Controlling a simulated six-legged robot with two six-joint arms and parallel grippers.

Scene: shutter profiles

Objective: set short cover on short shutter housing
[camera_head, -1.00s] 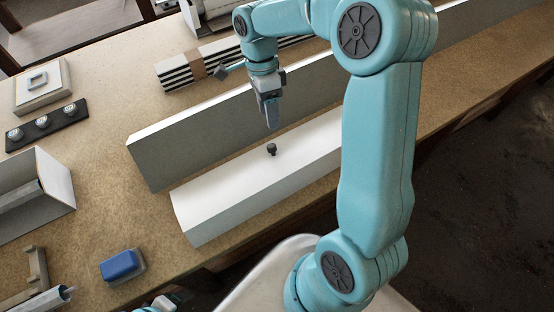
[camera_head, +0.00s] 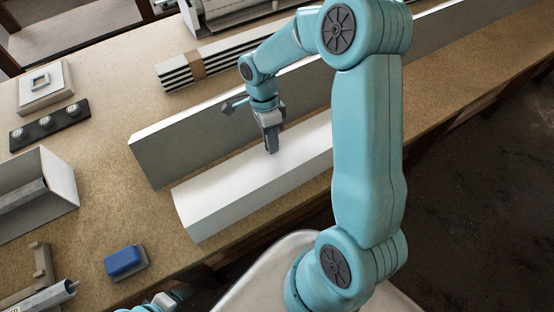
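A white angled cover (camera_head: 225,199) lies on the bench in front of me, its right part hidden behind my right arm. My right gripper (camera_head: 271,148) points down at its top, with fingertips where the dark knob stood; the knob is now hidden by the fingers. Whether they are closed on it does not show. An open grey-white housing (camera_head: 62,180) with a tube inside stands at the left edge, partly cut off; I take it for the short shutter housing.
A long grey profile (camera_head: 175,158) lies just behind the cover. Striped slats (camera_head: 178,74) lie behind that. A blue block (camera_head: 124,261), a dark strip with knobs (camera_head: 48,126) and a pale switch plate (camera_head: 45,86) lie at left. Bare bench lies between housing and cover.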

